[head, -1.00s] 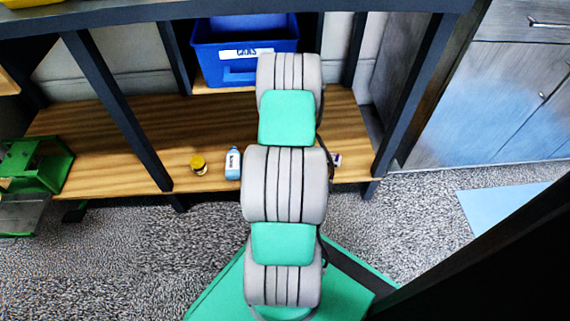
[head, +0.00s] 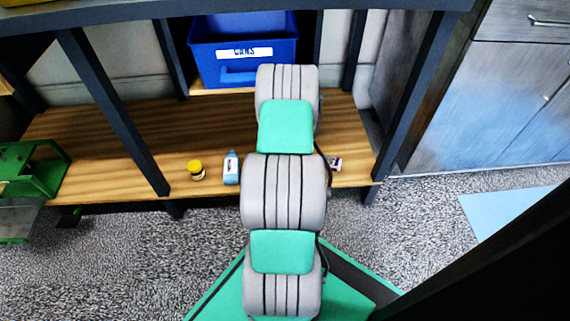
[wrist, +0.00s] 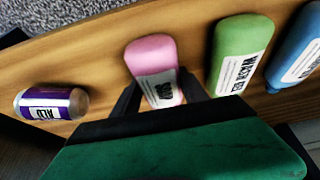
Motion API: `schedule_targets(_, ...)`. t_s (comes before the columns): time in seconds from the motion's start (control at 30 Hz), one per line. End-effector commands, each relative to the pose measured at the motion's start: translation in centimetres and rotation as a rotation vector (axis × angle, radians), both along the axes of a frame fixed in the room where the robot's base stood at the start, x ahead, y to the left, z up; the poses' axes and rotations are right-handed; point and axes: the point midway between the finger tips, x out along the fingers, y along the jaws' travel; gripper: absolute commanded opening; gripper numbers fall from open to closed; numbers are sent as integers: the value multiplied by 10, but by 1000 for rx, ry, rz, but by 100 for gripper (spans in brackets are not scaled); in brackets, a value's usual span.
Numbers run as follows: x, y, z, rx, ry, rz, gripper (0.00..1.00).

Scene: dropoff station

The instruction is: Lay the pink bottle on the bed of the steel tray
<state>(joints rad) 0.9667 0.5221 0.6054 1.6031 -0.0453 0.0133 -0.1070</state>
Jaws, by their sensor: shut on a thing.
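The pink bottle (wrist: 151,56) stands out between the two dark fingers of my gripper (wrist: 160,95) in the wrist view, over the wooden shelf. The fingers are shut on its labelled part, one on each side. In the head view my arm hides both the pink bottle and my gripper.
A green bottle (wrist: 243,50) and a blue bottle (wrist: 297,45) are close beside the pink one. A purple-labelled can (wrist: 50,103) lies on the other side. A blue bin (head: 243,50) sits behind.

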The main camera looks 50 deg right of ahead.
Motion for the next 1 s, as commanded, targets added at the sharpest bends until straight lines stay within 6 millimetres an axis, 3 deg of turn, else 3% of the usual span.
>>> schedule_targets(0.17,0,0,7,-1,-1,0,32)
schedule_targets(0.63,0,0,51,0,0,0,32)
schedule_targets(1.0,-4,6,47,2,2,-5,32)
